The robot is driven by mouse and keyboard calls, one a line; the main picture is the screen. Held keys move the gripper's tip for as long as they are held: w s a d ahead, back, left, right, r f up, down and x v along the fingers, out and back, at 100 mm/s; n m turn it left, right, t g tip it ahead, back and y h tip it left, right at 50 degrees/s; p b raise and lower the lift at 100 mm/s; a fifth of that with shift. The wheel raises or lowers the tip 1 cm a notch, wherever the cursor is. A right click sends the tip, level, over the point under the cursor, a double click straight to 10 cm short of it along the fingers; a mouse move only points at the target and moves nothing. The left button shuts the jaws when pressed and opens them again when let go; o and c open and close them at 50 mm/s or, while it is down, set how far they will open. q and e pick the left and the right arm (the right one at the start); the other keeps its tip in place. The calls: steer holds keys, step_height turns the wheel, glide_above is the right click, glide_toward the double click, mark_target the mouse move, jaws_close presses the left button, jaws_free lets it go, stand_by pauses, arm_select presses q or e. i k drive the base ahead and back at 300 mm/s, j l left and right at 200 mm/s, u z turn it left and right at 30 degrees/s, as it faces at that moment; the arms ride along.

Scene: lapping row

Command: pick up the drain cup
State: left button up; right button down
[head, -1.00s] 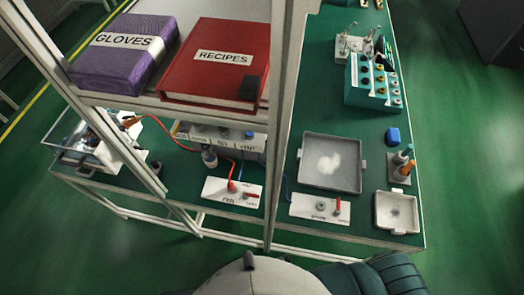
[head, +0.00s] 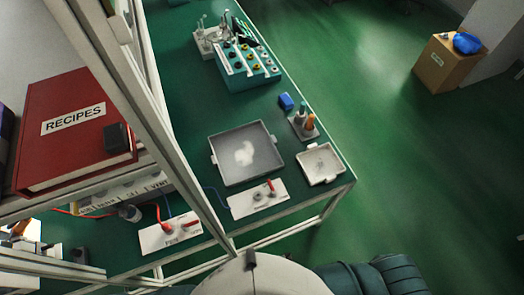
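I cannot tell for certain which thing is the drain cup. A small jar-like container (head: 130,213) stands on the green bench below the shelf, partly hidden by the frame. Neither of my grippers is in view.
A large grey tray (head: 217,158) with white powder and a small pale tray (head: 305,172) lie on the bench. White panels (head: 260,198) (head: 165,238) bear red levers. A teal rack (head: 255,80) stands behind. A red book (head: 72,150) lies on the shelf. A box (head: 445,70) stands right.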

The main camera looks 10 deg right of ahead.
mark_target(133, 214)
steer(key=k+j+u, duration=0.1)
steer(key=u, duration=1.4)
steer(key=j+z, duration=0.1)
steer(key=j, duration=0.5)
steer(key=k+j+z, duration=0.15)
steer(key=j, duration=0.4)
steer(key=i+j, duration=0.05)
